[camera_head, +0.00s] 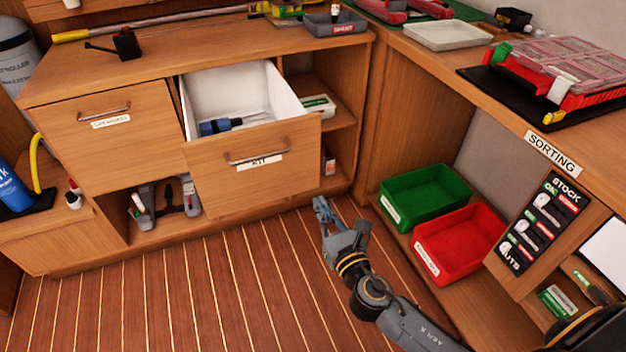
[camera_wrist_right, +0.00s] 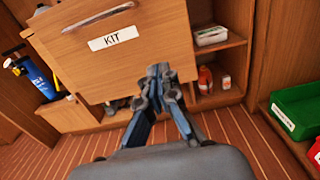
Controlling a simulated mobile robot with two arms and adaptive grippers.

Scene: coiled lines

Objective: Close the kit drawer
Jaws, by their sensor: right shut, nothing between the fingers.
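The kit drawer (camera_head: 222,171) is pulled out of the wooden cabinet, with a KIT label and a metal bar handle (camera_head: 258,156) on its front. Its white inside shows a blue-handled tool (camera_head: 220,126) lying in it. In the right wrist view the drawer front (camera_wrist_right: 122,64) fills the upper middle, with the handle at its top. My right gripper (camera_head: 322,206) is shut and empty, to the right of and below the drawer front in the head view. In the wrist view its fingertips (camera_wrist_right: 158,72) overlap the lower right part of the front; I cannot tell whether they touch. My left gripper is not in view.
A second drawer (camera_head: 112,135) to the left is closed. Open shelves (camera_head: 335,118) lie right of the kit drawer. A green bin (camera_head: 425,195) and a red bin (camera_head: 460,243) stand at the right. The striped floor (camera_head: 220,290) before the cabinet is clear.

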